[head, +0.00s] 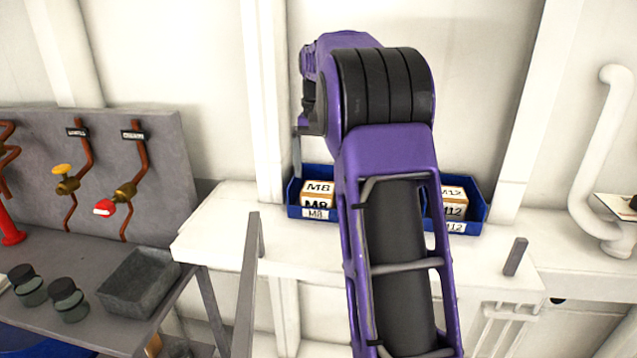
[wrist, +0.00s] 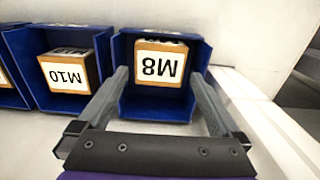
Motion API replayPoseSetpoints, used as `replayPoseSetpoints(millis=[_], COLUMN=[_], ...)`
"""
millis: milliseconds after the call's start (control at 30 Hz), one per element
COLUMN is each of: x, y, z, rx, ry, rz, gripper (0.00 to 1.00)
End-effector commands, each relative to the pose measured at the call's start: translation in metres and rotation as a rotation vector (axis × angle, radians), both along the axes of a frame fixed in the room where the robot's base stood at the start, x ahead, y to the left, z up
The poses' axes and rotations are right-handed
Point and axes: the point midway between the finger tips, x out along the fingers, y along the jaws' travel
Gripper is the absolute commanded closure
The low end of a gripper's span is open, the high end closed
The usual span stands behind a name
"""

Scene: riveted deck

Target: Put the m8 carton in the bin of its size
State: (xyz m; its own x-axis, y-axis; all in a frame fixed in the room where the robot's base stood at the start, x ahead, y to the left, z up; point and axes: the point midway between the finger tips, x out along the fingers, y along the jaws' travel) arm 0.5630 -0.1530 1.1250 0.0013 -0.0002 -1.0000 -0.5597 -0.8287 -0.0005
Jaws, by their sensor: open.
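The M8 carton (head: 319,188), a small tan box with white M8 labels, sits inside a blue bin (head: 292,197) whose front label reads M8. In the wrist view the carton (wrist: 161,64) stands in its blue bin (wrist: 204,52), its lettering upside down in the picture. My gripper (wrist: 158,76) is open and empty. Its fingers reach over the bin, one to each side of the carton, with gaps visible between them and it. In the head view my arm hides the middle of the bin row, and the gripper's fingers cannot be made out clearly.
An M12 carton (head: 453,202) sits in a blue bin (head: 478,210) at the right. An M10 carton (wrist: 68,72) sits in the bin (wrist: 30,62) left of M8 in the wrist view. The white bench (head: 220,228) is clear left of the bins. An upright post (head: 515,256) stands at right.

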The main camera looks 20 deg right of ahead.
Motion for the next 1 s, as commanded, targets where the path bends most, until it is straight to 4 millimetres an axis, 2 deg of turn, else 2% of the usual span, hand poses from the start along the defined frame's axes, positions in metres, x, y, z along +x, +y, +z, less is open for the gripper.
replayPoseSetpoints(millis=[33,100,300,467,900,1000], x=[0.001,0.001,0.000,0.000,0.000,0.002], y=[0.000,0.000,0.000,0.000,0.000,0.005], z=[0.014,0.028,0.056,0.063,0.063,0.066], rx=[-0.001,-0.001,-0.001,0.001,0.001,-0.008], ry=[-0.003,-0.003,-0.001,0.001,0.001,-0.012], rz=[0.000,0.000,0.000,0.000,0.000,0.014], gripper=[0.00,0.00,0.00,0.00,0.00,0.00])
